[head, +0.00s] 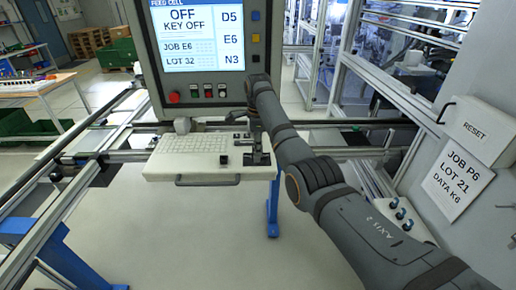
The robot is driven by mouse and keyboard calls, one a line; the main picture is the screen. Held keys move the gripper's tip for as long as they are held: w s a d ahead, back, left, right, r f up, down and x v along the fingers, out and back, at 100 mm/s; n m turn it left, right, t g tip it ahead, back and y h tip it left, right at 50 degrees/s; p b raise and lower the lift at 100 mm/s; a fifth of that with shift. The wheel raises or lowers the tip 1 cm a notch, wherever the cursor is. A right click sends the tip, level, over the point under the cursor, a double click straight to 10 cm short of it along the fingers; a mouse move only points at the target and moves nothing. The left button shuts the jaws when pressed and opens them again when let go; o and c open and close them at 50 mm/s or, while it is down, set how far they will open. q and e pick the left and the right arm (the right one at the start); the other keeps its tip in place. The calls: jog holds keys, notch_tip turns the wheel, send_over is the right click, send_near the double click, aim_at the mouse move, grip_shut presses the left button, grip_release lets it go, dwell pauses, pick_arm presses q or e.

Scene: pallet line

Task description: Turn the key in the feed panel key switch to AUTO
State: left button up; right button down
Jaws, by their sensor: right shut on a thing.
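The feed panel (143,52) stands upright ahead of me; its screen (196,35) reads OFF and KEY OFF. My right arm reaches up from the lower right, and its wrist bends down in front of the panel's lower right corner. My right gripper (258,155) is at the right end of the keyboard shelf (163,169) below the screen, shut on the key. The key and the key switch are too small or too covered by the gripper to make out, so the key's angle cannot be read. My left gripper is not in view.
A red button (174,96) and several small buttons line the panel's lower edge. A keyboard (190,143) lies on the shelf, with a small black block (223,160) near its front. A RESET box (480,129) and a label sheet (457,178) are at the right.

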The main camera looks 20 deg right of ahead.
jog(key=m, duration=0.9)
jog(key=shift+s+a, duration=0.1)
jog(key=c, duration=1.9)
grip_release()
jog(key=shift+m, duration=0.4)
jog(key=o, duration=0.5)
jog(key=shift+o, duration=0.2)
jog(key=o, duration=0.5)
jog(key=shift+c, duration=0.2)
